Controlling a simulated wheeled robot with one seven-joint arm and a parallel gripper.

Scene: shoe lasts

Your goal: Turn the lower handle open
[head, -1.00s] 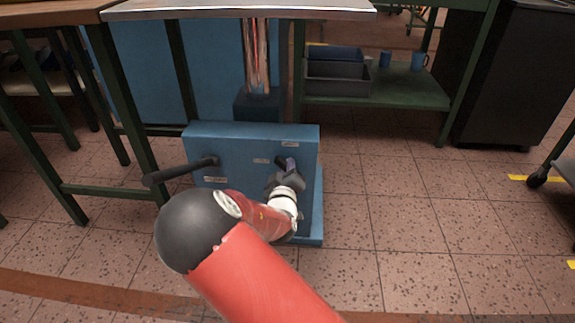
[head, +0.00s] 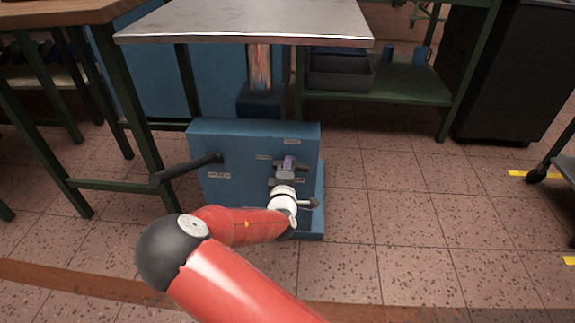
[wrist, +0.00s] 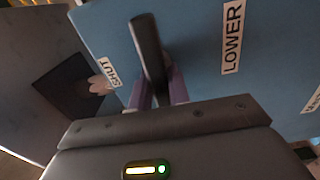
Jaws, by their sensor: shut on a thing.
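The lower handle (wrist: 148,45) is a dark bar on a blue panel (wrist: 195,40). My gripper (wrist: 158,92) is shut on it, with a purple finger on each side of the bar. A LOWER label (wrist: 232,38) is to its right and a SHUT label (wrist: 107,72) to its left in the wrist view. In the head view, my gripper (head: 288,164) is at the right part of the front of the blue box (head: 235,140). The handle is mostly hidden there by my gripper.
A second dark lever (head: 185,168) sticks out from the box's left side. A steel tabletop (head: 245,22) stands on a column (head: 259,68) behind the box. A green shelf (head: 400,82) with a grey bin (head: 340,75) is behind right.

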